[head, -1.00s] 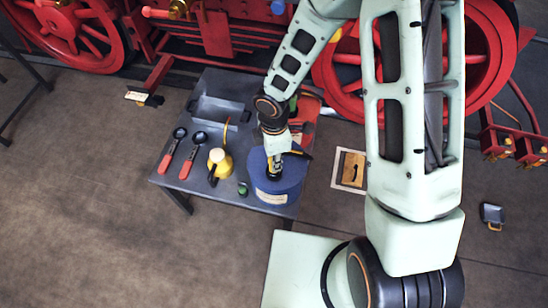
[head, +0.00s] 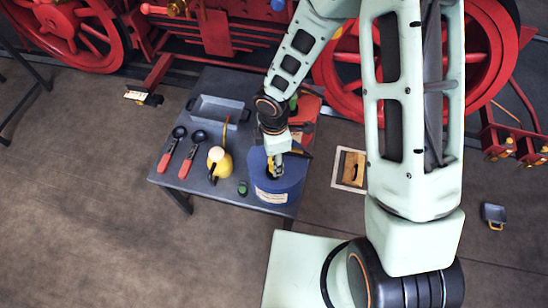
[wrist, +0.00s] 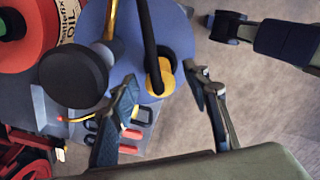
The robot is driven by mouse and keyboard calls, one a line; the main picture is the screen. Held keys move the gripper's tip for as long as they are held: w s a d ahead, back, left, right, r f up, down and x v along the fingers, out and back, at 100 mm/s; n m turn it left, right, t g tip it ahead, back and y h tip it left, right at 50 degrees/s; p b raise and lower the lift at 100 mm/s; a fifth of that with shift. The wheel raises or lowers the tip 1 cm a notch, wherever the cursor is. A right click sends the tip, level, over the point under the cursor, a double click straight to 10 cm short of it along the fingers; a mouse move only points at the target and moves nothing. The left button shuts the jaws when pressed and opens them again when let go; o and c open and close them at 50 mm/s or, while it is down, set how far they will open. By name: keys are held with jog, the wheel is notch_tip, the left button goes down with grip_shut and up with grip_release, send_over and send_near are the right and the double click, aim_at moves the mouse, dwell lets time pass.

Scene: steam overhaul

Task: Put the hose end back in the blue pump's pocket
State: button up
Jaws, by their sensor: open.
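The blue pump (head: 277,192) stands at the right front corner of the dark table. In the wrist view its round blue top (wrist: 180,38) fills the upper middle. A black hose (wrist: 149,35) comes down to a yellow round part (wrist: 163,82) at the pump's edge. The hose meets this part, but I cannot tell how deep its end sits in a pocket. My gripper (head: 275,167) is just above the pump. In the wrist view its fingers (wrist: 166,90) are spread, one on each side of the yellow part, with gaps visible.
A yellow oil can (head: 222,165), red-handled tools (head: 187,168), a grey tray (head: 215,110) and a small green item (head: 242,188) share the table. A red oil can (wrist: 35,55) stands close to the pump. Red locomotive wheels (head: 345,75) are behind.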

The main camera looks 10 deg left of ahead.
notch_tip(320, 180, up, 12)
dwell(0.6)
